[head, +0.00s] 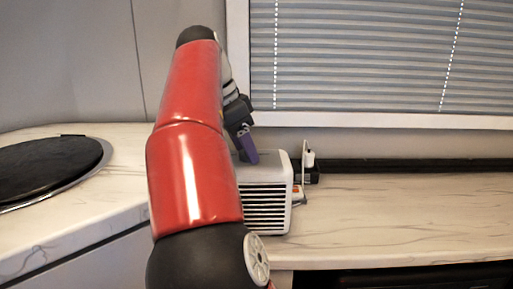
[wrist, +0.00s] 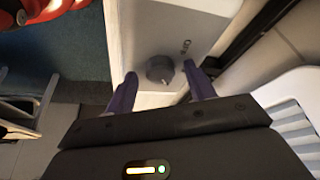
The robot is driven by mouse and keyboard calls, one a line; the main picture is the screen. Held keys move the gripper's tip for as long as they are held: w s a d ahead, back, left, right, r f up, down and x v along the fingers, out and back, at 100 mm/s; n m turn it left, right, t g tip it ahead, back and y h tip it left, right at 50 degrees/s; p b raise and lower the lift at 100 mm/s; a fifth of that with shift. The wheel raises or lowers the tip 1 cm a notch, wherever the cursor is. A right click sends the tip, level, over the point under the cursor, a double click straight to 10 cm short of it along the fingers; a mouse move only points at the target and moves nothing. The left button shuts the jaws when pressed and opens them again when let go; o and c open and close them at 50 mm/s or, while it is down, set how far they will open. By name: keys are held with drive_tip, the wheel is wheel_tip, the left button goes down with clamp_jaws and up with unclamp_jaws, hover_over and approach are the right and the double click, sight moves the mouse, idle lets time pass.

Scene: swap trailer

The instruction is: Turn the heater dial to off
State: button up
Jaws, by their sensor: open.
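The heater (head: 265,205) is a pale grey box with a dark slatted front, standing on the counter behind my arm in the head view. In the wrist view its pale panel (wrist: 190,22) carries a round dark grey dial (wrist: 160,69), with a small printed mark beside it. My gripper (wrist: 160,74) is open, with one purple finger on each side of the dial and a visible gap to each. In the head view my gripper (head: 247,150) points down at the heater's top. The dial is hidden in the head view, and its setting cannot be read.
A round black hob (head: 45,168) is set in the left counter. A window with blinds (head: 365,55) is behind. Small items (head: 308,165) stand just right of the heater. The right counter (head: 410,215) is mostly clear. A white slatted surface (wrist: 290,110) shows at right in the wrist view.

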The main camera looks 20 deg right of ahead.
drive_tip(key=c, duration=1)
